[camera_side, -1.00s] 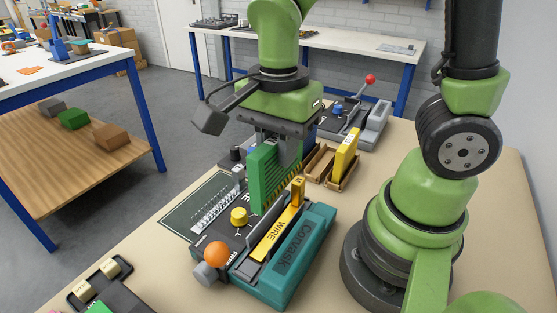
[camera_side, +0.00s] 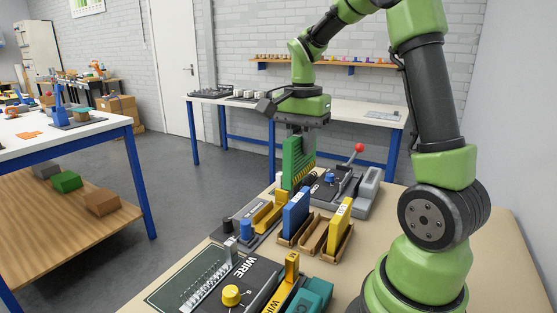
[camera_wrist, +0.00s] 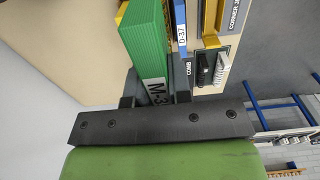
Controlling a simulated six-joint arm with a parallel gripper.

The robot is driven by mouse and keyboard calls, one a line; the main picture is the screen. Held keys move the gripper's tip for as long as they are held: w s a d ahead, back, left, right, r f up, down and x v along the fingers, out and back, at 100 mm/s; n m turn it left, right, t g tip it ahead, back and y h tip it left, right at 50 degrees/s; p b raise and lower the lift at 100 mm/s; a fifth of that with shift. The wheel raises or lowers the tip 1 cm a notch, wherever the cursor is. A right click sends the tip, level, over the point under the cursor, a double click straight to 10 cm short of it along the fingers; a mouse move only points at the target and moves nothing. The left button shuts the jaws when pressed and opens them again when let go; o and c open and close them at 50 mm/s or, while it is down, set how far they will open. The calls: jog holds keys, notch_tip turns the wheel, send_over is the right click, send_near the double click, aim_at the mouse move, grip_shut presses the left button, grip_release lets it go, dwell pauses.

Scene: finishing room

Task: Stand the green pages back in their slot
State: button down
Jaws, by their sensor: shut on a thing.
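The green pages (camera_side: 297,160) hang upright below my gripper (camera_side: 301,133), which is shut on their upper end. They are beyond the wooden slots in the side view. The wrist view shows the green pages (camera_wrist: 143,35) between my fingers, with a partly hidden white label reading "M-3". Blue pages (camera_side: 296,213) stand in the left wooden holder, and yellow pages (camera_side: 340,222) stand in the right one. The middle wooden slot (camera_side: 314,233) between them looks empty. In the wrist view the blue pages (camera_wrist: 180,22) carry the label "D-37".
A grey device with a red-knobbed lever (camera_side: 350,172) stands close behind and right of the green pages. A dark base with a yellow bar (camera_side: 268,216) stands left of the blue pages.

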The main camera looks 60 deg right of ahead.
jog(key=s+d+f, duration=0.1)
jog(key=s+d, duration=0.1)
jog(key=d, duration=0.5)
jog(key=shift+s+a+f, duration=0.1)
jog(key=shift+a+f, duration=0.05)
jog(key=shift+f, duration=4)
jog(key=shift+s+a+f, duration=0.1)
jog(key=shift+f, duration=4)
jog(key=shift+f, duration=0.65)
jog(key=c, duration=1.4)
grip_release()
jog(key=shift+o, duration=0.4)
notch_tip(320, 180, up, 11)
